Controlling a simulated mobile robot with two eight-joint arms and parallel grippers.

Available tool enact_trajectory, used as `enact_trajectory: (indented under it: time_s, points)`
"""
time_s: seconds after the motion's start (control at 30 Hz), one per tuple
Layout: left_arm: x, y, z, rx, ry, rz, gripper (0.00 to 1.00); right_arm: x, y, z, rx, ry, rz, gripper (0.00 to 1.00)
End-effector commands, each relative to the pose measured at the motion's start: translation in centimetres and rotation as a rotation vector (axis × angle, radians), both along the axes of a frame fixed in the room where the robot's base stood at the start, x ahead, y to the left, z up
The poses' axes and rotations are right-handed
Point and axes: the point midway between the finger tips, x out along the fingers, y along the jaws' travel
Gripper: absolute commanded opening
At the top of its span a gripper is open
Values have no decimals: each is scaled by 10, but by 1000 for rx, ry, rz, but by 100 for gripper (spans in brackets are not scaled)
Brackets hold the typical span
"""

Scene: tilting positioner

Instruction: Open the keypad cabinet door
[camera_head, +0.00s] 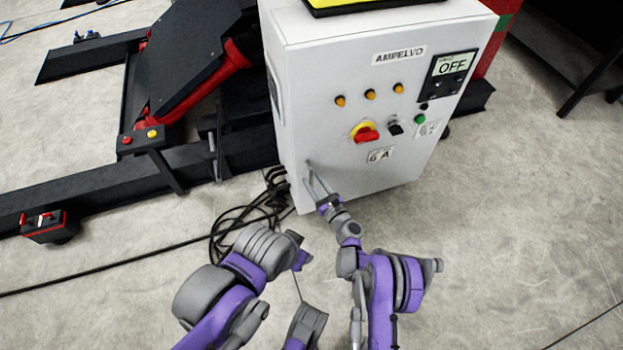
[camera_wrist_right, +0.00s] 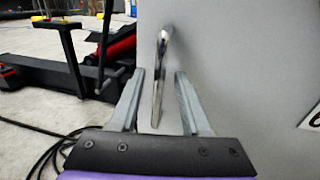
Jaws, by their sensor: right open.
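The white keypad cabinet (camera_head: 340,115) stands upright with its front door shut. Its front carries a display panel reading OFF (camera_head: 452,68), orange lamps, a red and yellow rotary switch (camera_head: 365,132) and labels. A metal bar handle (camera_wrist_right: 160,75) stands upright near the door's left edge. My right gripper (camera_head: 314,178) is at the lower left of the door; it is open. In the right wrist view its two fingers (camera_wrist_right: 160,92) lie to either side of the handle, with gaps visible on both sides. My left arm is bent at the lower middle; its gripper cannot be made out.
Black cables (camera_head: 245,220) lie coiled on the floor left of the cabinet's base. A black and red positioner frame (camera_head: 190,60) stands at the left, close to the cabinet. A dark table (camera_head: 585,60) is at the upper right. The floor right of the cabinet is clear.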

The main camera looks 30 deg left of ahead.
Motion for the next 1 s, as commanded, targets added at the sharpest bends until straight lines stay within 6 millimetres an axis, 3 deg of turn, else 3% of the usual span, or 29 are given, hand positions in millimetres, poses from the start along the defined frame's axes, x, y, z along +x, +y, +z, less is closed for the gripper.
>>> enact_trajectory:
  time_s: [0.17,0.47,0.73,1.0]
  points:
    - [0,0,-2,0,1,0,50,7,13,0,0,-1,1,47]
    - [0,0,-2,0,1,0,50,8,14,0,0,-1,0,47]
    - [0,0,-2,0,1,0,50,8,14,0,0,-1,0,0]
    - [0,0,-2,0,1,0,50,8,14,0,0,-1,0,0]
